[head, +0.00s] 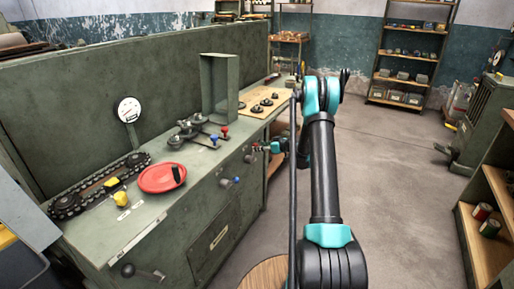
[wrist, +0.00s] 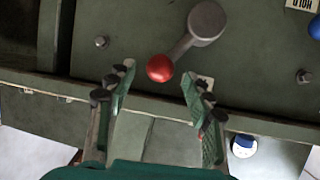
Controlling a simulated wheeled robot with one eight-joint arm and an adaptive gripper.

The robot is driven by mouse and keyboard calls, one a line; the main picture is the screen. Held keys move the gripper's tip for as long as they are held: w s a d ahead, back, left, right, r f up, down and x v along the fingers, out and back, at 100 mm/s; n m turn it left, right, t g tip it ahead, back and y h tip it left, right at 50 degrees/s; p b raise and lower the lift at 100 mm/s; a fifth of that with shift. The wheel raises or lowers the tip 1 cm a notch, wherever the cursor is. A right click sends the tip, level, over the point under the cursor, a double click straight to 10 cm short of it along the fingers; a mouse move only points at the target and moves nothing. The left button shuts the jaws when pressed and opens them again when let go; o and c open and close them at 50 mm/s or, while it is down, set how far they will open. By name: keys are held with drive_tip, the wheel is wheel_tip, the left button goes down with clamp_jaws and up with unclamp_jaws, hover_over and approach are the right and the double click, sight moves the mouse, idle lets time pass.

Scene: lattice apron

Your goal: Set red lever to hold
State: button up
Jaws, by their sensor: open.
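The red lever shows in the wrist view as a red ball knob (wrist: 160,68) on a short grey arm running up and right to a round hub (wrist: 207,22). A label reading HOLD (wrist: 300,4) is at the top right of the wrist view, right of the hub. My gripper (wrist: 157,84) is open, its fingertips left and right of the knob in the picture. No contact shows. In the head view my gripper (head: 265,148) is beside the bench front, partly hidden by my arm.
A blue knob (wrist: 315,27) is at the wrist view's right edge; another (wrist: 243,145) is below the panel edge. The bench (head: 130,222) also bears a red plate (head: 162,178), a chain (head: 98,188) and a gauge (head: 128,110). Open floor (head: 400,160) is right of my arm.

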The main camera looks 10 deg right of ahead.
sight(257, 145)
drive_tip(key=shift+x, duration=1.5)
clamp_jaws()
